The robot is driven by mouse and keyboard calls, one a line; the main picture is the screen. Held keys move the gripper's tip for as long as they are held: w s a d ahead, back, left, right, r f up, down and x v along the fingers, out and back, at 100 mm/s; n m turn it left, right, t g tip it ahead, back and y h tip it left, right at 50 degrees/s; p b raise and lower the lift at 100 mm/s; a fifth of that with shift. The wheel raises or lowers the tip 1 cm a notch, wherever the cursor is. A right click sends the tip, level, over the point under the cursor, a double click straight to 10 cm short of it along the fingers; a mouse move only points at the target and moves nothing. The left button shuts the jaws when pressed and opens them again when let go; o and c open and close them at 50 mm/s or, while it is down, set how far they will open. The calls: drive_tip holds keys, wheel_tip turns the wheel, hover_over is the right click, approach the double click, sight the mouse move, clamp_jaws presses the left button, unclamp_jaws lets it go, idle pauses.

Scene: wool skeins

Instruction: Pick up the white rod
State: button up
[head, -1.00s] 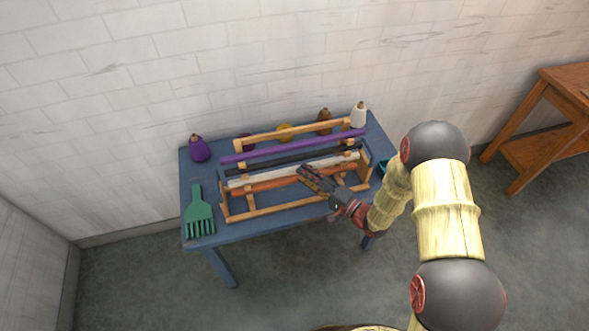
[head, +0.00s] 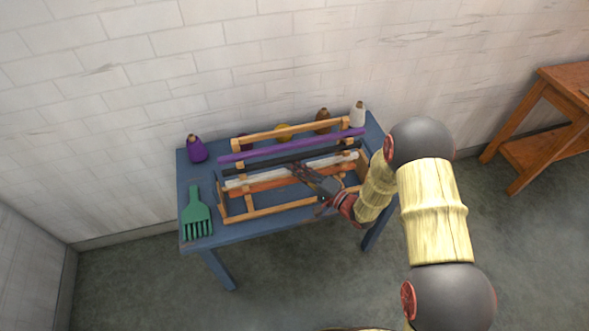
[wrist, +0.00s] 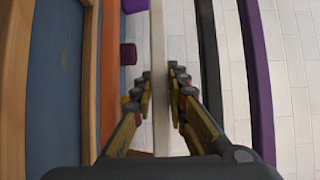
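The white rod (head: 245,181) lies lengthwise across the wooden rack (head: 264,212) on the blue table, between a black rod (head: 255,165) and an orange rod (head: 262,187). In the wrist view, the white rod (wrist: 158,40) runs up the middle between my two fingers. My gripper (wrist: 160,88) has a fingertip close against each side of it, with hardly any gap, and looks shut on it. In the head view, my gripper (head: 303,177) reaches over the rack from the right and hides part of the rod. The rod still appears level with the rack.
A purple rod (head: 290,146) lies at the back of the rack. A green comb (head: 196,215) lies at the left.

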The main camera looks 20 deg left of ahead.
clamp_jaws()
drive_tip(key=shift+r, duration=0.1)
drive_tip(key=shift+r, duration=0.25)
drive_tip(key=s+d+p, duration=0.2)
drive_tip(key=s+d, duration=0.3)
drive_tip(key=s, duration=0.3)
drive_tip(key=s+d+p, duration=0.3)
drive_tip(key=s+d, duration=0.2)
drive_tip(key=s, duration=0.2)
drive_tip(key=p+v, duration=0.1)
drive_tip(key=v, duration=1.1)
drive_tip(key=shift+s+d+r, duration=0.2)
drive_tip(key=shift+s+r, duration=0.2)
drive_tip(key=shift+r, duration=0.05)
drive_tip(key=shift+w, duration=0.15)
